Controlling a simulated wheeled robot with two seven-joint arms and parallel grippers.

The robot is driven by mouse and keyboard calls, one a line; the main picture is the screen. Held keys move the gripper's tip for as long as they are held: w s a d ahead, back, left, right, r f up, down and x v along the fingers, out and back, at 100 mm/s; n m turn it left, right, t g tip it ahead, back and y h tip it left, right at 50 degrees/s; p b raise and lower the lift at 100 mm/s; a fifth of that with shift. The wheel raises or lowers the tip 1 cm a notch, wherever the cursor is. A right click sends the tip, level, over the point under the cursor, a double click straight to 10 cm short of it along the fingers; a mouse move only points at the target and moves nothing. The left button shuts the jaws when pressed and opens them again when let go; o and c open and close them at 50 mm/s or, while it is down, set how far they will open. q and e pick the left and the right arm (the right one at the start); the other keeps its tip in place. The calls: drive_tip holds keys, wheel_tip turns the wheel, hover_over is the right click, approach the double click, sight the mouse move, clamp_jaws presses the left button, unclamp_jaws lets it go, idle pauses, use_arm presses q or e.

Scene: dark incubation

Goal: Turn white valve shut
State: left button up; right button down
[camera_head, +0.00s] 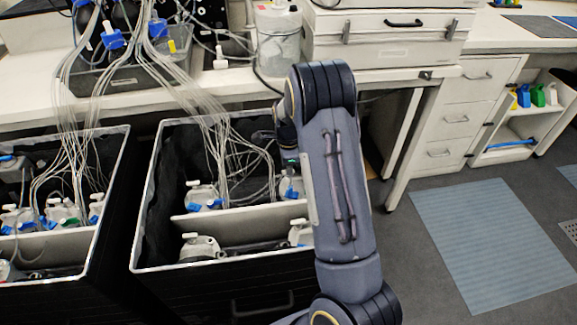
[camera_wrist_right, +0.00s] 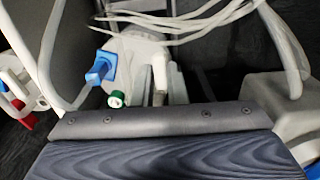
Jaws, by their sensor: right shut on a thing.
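In the right wrist view, a bottle top (camera_wrist_right: 135,48) carries a blue valve (camera_wrist_right: 100,70) and a small green-and-white fitting (camera_wrist_right: 117,99). My right gripper (camera_wrist_right: 160,88) shows there as grey fingers beside this top, shut on a pale part I cannot clearly make out; it may be the white valve. In the head view my right arm covers most of this spot. A white bottle with a blue part (camera_head: 291,187) shows beside the arm, inside the middle black bin (camera_head: 150,205). My left gripper is not in view.
Clear tubes (camera_head: 222,140) hang from the bench into the bin close to my right arm. A second black bin (camera_head: 108,185) with several bottles stands at the left. A white divider (camera_head: 250,219) crosses the middle bin.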

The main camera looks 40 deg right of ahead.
idle(0.4)
drive_tip(key=c, duration=1.4)
unclamp_jaws()
drive_tip(key=shift+c, duration=0.2)
wheel_tip(320, 180, up, 8)
drive_tip(key=shift+f+p, duration=0.1)
drive_tip(key=shift+p, duration=0.35)
